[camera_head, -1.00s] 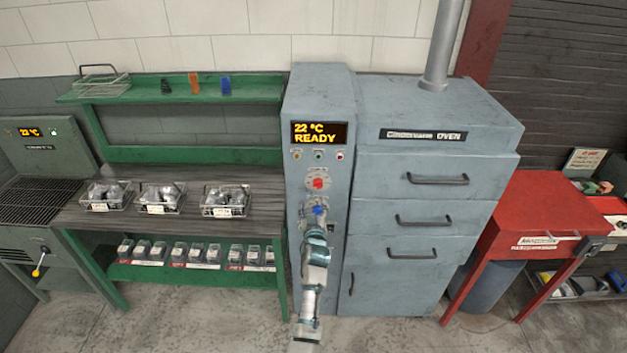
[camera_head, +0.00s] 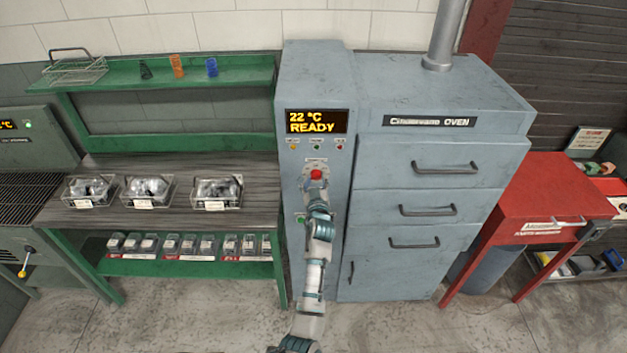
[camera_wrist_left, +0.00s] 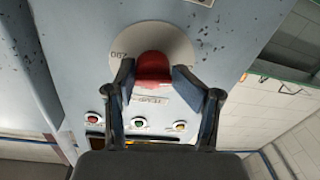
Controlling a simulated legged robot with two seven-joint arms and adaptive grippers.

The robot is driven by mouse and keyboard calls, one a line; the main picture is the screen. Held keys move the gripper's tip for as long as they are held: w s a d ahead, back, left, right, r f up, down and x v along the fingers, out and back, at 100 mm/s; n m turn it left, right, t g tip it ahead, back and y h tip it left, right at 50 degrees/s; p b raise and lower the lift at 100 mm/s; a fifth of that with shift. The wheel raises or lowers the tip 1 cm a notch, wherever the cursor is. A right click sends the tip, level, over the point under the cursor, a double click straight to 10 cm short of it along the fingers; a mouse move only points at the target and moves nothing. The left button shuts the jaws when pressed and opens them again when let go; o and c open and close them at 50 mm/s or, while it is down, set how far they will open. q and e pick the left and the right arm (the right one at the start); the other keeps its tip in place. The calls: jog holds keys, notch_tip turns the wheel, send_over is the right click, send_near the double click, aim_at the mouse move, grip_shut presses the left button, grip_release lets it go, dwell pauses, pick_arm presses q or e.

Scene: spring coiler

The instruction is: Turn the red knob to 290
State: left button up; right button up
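The red knob (camera_head: 316,174) is on the front of the grey-blue oven's control column (camera_head: 290,215), below the display (camera_head: 317,121) reading "22 °C READY". In the left wrist view the red knob (camera_wrist_left: 154,68) sits on a pale round dial (camera_wrist_left: 180,42) with partly hidden markings. My left gripper (camera_head: 317,189) is right at the knob, just below it in the head view. In the wrist view its two fingers (camera_wrist_left: 152,78) are parted, one on each side of the knob; firm contact is not clear. The gripper hides the blue knob's place. My right gripper is not in view.
Small coloured buttons (camera_head: 317,147) sit between display and knob. Oven drawers with handles (camera_head: 445,168) are to the right. Floor in front is clear.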

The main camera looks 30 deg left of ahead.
pick_arm(q)
jog(key=shift+d+r, duration=0.2)
jog(key=shift+d, duration=0.3)
jog(key=c, duration=0.5)
jog(key=shift+d, duration=0.15)
jog(key=shift+s, duration=0.1)
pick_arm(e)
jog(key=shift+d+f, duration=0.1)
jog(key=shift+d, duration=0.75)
